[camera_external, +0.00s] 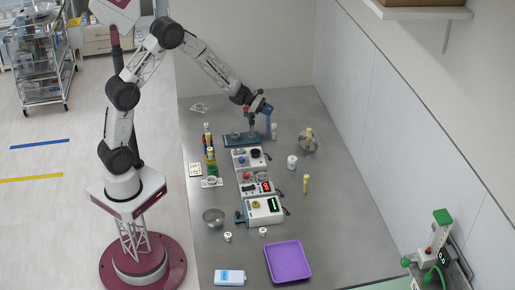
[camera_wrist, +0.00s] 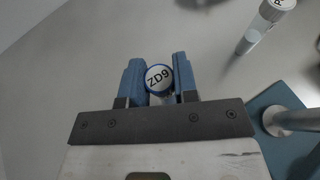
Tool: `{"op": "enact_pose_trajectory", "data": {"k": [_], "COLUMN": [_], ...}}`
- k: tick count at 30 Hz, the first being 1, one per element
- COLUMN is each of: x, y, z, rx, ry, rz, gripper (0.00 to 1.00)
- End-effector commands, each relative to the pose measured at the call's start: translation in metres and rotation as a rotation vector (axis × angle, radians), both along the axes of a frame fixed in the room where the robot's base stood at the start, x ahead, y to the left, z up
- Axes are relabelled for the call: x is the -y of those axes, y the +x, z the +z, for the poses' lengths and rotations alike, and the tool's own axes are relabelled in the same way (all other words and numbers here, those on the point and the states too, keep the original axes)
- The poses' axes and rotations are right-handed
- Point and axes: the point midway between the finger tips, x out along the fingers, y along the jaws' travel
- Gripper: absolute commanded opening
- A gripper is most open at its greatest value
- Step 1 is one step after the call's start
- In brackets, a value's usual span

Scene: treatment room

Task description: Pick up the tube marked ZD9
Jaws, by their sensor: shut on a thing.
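The tube marked ZD9 (camera_wrist: 158,78) is seen from its cap end in the wrist view, with a white top lettered in black and a blue rim. My gripper (camera_wrist: 158,88) has its two blue fingers on either side of the tube, shut on it. In the external view my gripper (camera_external: 258,104) is at the far end of the bench, over the blue-based stand. The tube in it is too small to tell there, and its lower part is hidden in the wrist view.
Another capped tube (camera_wrist: 262,27) stands at upper right in the wrist view, near the stand's blue base (camera_wrist: 262,105) and post. On the grey bench (camera_external: 330,205) are several instruments, a metal bowl (camera_external: 213,217) and a purple tray (camera_external: 288,262). The bench's right side is mostly clear.

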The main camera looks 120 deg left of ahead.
Motion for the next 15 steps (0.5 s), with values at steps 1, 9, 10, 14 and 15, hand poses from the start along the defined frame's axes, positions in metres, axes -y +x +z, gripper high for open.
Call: {"op": "enact_pose_trajectory", "data": {"k": [1, 9, 10, 14, 15], "x": [0.0, 0.0, 0.0, 0.0, 0.0], "y": [0.0, 0.0, 0.0, 0.0, 0.0], "z": [0.003, 0.032, 0.036, 0.056, 0.062], "rx": [0.001, 0.0, 0.0, 0.001, 0.001], "ry": [0.001, 0.002, 0.002, 0.004, 0.003], "rz": [0.0, 0.0, 0.0, 0.0, 0.0], "gripper": [0.0, 0.0, 0.0, 0.0, 0.0]}}
